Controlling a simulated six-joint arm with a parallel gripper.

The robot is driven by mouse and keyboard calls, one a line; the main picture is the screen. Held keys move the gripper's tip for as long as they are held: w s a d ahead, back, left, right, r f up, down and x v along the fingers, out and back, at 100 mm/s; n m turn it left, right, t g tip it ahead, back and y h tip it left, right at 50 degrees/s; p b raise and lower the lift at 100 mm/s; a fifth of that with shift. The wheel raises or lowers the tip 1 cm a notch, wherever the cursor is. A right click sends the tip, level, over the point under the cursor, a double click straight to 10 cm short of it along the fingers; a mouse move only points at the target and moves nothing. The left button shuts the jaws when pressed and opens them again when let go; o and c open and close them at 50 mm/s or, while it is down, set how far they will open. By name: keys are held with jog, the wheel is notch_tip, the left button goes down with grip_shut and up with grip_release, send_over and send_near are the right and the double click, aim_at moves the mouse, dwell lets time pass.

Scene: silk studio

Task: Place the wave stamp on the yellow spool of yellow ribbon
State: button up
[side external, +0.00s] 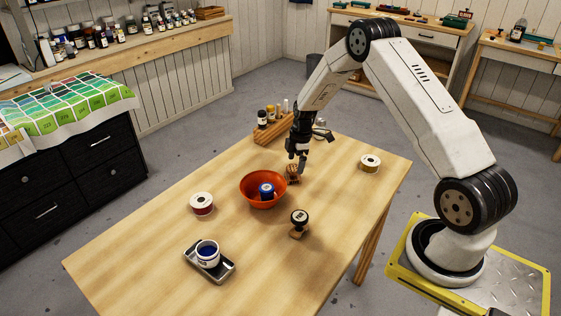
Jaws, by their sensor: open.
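My gripper (303,163) is open and points down over the table, close to a small wooden stamp (292,174) behind the bowl. The gripper partly covers this stamp, and I cannot tell whether they touch. A second stamp (299,222) with a black round knob and wooden base stands upright in front of it. The wave design is too small to make out on either. A spool of yellowish ribbon (371,162) stands at the table's right side, apart from the gripper, with nothing on top.
An orange bowl (250,200) holds a blue spool-like item (267,191). A metal tray (228,272) bears a white cup of blue (208,254). A wooden rack (268,134) with bottles is at the back. The table's front right is clear.

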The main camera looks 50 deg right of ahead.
aim_at(293, 168)
jog(key=shift+w+a+f, duration=0.1)
jog(key=shift+f, duration=0.75)
jog(key=shift+w+a+f, duration=0.15)
jog(key=shift+f, duration=0.7)
jog(key=shift+w+a+f, duration=0.1)
jog(key=shift+f, duration=0.75)
jog(key=c, duration=1.3)
jog(key=shift+o, duration=0.2)
jog(key=shift+r, duration=0.2)
jog(key=shift+r, duration=0.9)
jog(key=s+a+r, duration=0.4)
jog(key=s+r, duration=0.6)
jog(key=s, duration=0.3)
jog(key=shift+a+r, duration=0.4)
